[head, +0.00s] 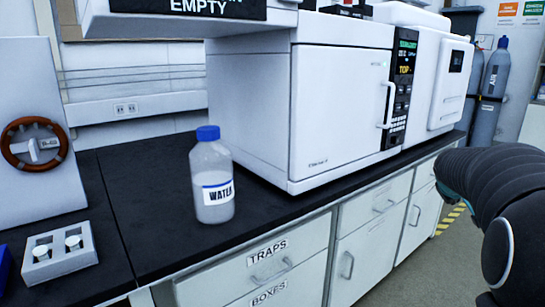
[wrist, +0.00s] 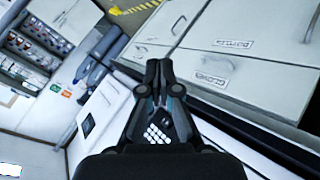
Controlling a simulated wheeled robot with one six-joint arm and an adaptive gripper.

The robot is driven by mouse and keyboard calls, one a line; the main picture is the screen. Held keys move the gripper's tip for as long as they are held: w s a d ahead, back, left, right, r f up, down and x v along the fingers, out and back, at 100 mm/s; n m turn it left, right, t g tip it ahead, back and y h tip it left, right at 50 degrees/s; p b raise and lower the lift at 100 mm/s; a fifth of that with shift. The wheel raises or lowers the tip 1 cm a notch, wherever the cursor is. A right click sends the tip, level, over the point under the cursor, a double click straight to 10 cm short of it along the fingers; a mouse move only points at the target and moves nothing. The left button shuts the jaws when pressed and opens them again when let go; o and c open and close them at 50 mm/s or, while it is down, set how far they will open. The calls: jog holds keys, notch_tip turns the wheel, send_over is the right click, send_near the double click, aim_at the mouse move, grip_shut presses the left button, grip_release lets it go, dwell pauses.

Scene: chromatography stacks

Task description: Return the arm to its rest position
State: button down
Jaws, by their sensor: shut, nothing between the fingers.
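My gripper (wrist: 159,82) shows in the wrist view with its two dark fingers together and nothing between them. It is in the air in front of the bench, with drawer fronts (wrist: 265,42) beyond it. In the head view my black arm is at the right edge, off the bench front, and the gripper cannot be made out there.
A water bottle (head: 212,178) with a blue cap stands upright on the black benchtop (head: 140,190). A white instrument (head: 340,100) stands behind it. A small white holder (head: 60,255) is at left. Grey gas cylinders (head: 490,90) stand at the back right, beyond the bench.

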jog(key=s+a+f+g+y, duration=0.1)
jog(key=s+a+f+y, duration=0.2)
jog(key=s+a, duration=1.3)
jog(key=s+a+f+m+y, duration=0.1)
jog(key=s+a+f+y, duration=0.3)
jog(key=s+a, duration=1.2)
jog(key=shift+f+m+g, duration=0.3)
jog(key=shift+f+g, duration=0.1)
jog(key=shift+f, duration=0.4)
